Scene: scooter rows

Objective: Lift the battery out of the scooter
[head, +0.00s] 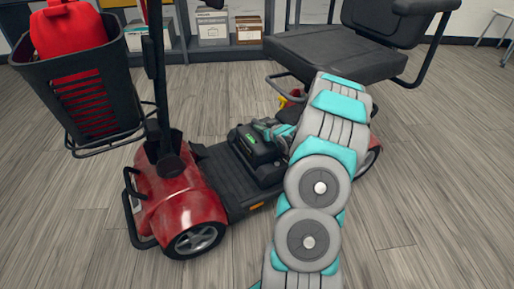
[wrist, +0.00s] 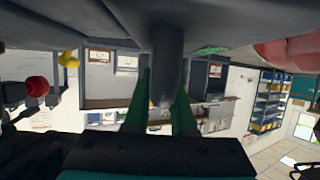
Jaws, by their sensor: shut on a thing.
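The red scooter (head: 185,200) stands on the floor in the head view, with its dark footboard running back under the seat. The black battery (head: 266,170) is at the rear of the footboard, below the seat, with a small green mark on top. Whether it rests fully in place is hard to tell. My gripper (head: 270,128) is at the top of the battery, partly hidden by my arm. In the wrist view its two green fingers (wrist: 163,95) close around a dark bar, the battery's handle (wrist: 165,62). The battery's body fills the top of that view.
The seat (head: 335,55) overhangs close behind my gripper. The tiller and basket (head: 85,95) with a red item stand at the left. A yellow-tipped part (head: 283,101) and a red knob (wrist: 37,87) are near. Shelves with boxes (head: 213,27) stand behind.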

